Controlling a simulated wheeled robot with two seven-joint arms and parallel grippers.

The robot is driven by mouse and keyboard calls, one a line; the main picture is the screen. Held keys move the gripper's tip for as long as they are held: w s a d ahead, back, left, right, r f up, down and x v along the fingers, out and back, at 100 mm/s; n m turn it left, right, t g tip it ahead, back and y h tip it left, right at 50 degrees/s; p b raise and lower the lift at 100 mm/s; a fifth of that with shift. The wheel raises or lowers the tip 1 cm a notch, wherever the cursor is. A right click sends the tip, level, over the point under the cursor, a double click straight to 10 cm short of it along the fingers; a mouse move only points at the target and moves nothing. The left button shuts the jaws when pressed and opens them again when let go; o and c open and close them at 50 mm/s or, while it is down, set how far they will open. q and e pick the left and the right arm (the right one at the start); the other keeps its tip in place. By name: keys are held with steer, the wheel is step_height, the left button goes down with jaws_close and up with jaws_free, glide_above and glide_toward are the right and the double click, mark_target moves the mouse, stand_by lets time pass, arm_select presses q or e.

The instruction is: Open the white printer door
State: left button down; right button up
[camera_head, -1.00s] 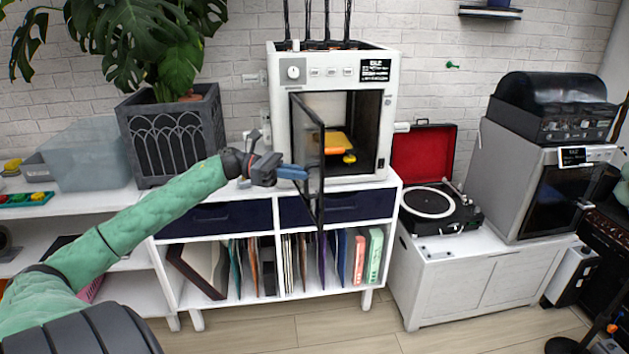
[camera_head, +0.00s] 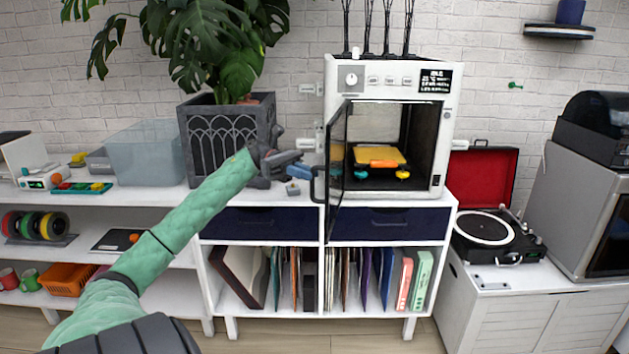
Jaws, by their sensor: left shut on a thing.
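The white printer (camera_head: 387,75) stands on the white cabinet, right of centre. Its dark-framed glass door (camera_head: 337,160) is hinged on the left side and stands wide open, seen nearly edge-on. The chamber is exposed, with an orange-yellow plate (camera_head: 379,156) inside. My left gripper (camera_head: 303,173) comes in from the left, its blue fingers shut at the dark handle (camera_head: 314,186) on the door's outer face. The exact contact is small and partly hidden. My right gripper is out of view.
A plant in a dark planter (camera_head: 228,140) stands close behind my left gripper, with a translucent bin (camera_head: 147,152) further left. A turntable (camera_head: 484,230) with a red-lined lid is right of the printer. The cabinet top (camera_head: 275,198) has little free room by the door.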

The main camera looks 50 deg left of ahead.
arm_select(q)
steer(key=shift+s+a+r, duration=0.15)
steer(key=shift+a+r, duration=0.1)
steer(key=shift+a, duration=0.25)
steer(key=c, duration=1.6)
jaws_free()
steer(key=shift+c, duration=0.2)
steer(key=shift+o, duration=0.8)
steer(key=shift+w+f, duration=0.15)
steer(key=shift+w, duration=0.05)
steer(key=shift+d, duration=0.1)
steer(key=shift+s, duration=0.1)
steer(key=s+a+b, duration=0.1)
steer(key=a, duration=0.6)
steer(key=shift+a, duration=0.4)
